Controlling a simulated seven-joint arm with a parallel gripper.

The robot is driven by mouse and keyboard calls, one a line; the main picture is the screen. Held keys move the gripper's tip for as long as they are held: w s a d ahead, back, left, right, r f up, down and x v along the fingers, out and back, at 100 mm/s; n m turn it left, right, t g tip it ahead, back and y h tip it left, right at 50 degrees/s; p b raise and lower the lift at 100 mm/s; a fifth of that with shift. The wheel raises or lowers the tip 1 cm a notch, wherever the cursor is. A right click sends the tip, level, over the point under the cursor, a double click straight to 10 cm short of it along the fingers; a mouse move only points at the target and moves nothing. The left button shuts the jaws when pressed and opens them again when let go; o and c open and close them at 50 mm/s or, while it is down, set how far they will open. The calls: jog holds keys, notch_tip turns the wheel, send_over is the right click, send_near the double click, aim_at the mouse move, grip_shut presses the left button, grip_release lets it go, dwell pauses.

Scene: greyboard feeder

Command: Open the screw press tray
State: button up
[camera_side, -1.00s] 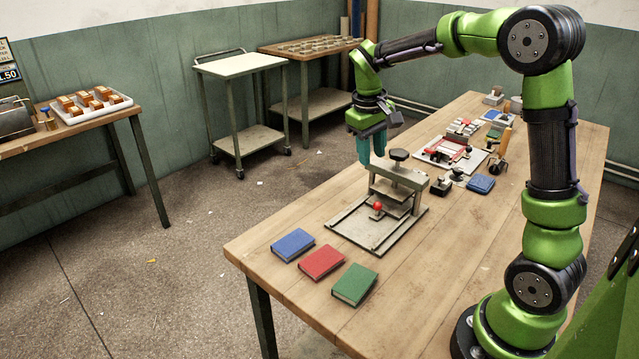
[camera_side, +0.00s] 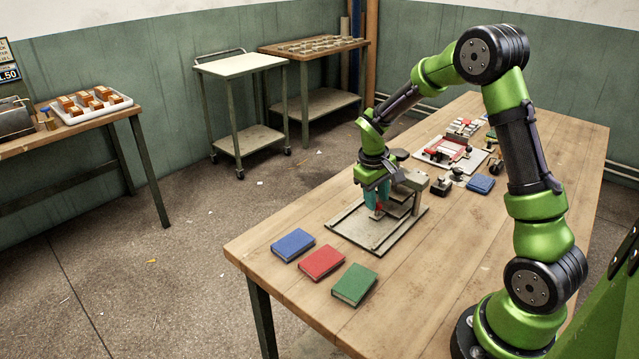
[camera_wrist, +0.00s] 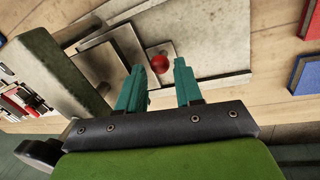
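The screw press (camera_side: 415,181) stands on the wooden table, with a flat grey base plate (camera_side: 352,228) reaching out in front of it. A small tray (camera_wrist: 128,47) sits at the press and carries a red ball knob (camera_wrist: 159,63). In the side view my gripper (camera_side: 376,205) is low over the press's front and mostly hides the knob. In the wrist view the two teal fingers are apart, and the knob shows between and just beyond their tips. I cannot tell whether either finger touches the knob.
A blue book (camera_side: 293,244), a red book (camera_side: 322,262) and a green book (camera_side: 354,284) lie on the table (camera_side: 440,265) in front of the press. A small blue block (camera_side: 481,184) and other tools stand behind it. The table's right front is clear.

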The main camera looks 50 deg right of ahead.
jog(key=shift+d+f, duration=0.15)
jog(key=shift+f, duration=0.55)
grip_shut()
jog(key=a, duration=1.1)
jog(key=shift+a, duration=0.4)
grip_release()
